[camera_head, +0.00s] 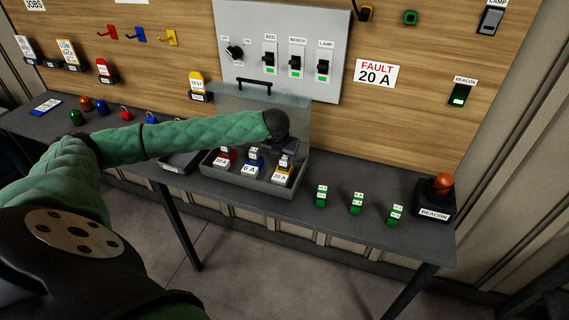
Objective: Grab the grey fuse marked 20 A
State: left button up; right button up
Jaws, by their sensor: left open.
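A grey open-topped box (238,184) on the bench holds a row of fuses with white labels. A red fuse (225,155) is at its left, and a blue fuse (252,163) is in the middle. At the right end a yellow fuse (286,167) stands above a label reading 20 A; I cannot make out a grey fuse. My left gripper (286,148) is open, just above and behind the right end of the box. It is dark and small, so its fingers are hard to tell from the box's shadow. My right gripper is not in view.
A clear raised lid (245,100) stands behind the box, close to my left forearm. Several green blocks (357,204) and a beacon (436,198) stand to the right.

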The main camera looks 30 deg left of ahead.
pick_arm(q)
jog(key=shift+p+x, duration=0.35)
jog(key=shift+x, duration=1.1)
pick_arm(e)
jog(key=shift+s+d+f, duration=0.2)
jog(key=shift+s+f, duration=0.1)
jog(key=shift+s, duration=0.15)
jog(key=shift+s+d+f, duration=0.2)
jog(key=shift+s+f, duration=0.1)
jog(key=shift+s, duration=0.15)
pick_arm(q)
jog(key=c, duration=1.1)
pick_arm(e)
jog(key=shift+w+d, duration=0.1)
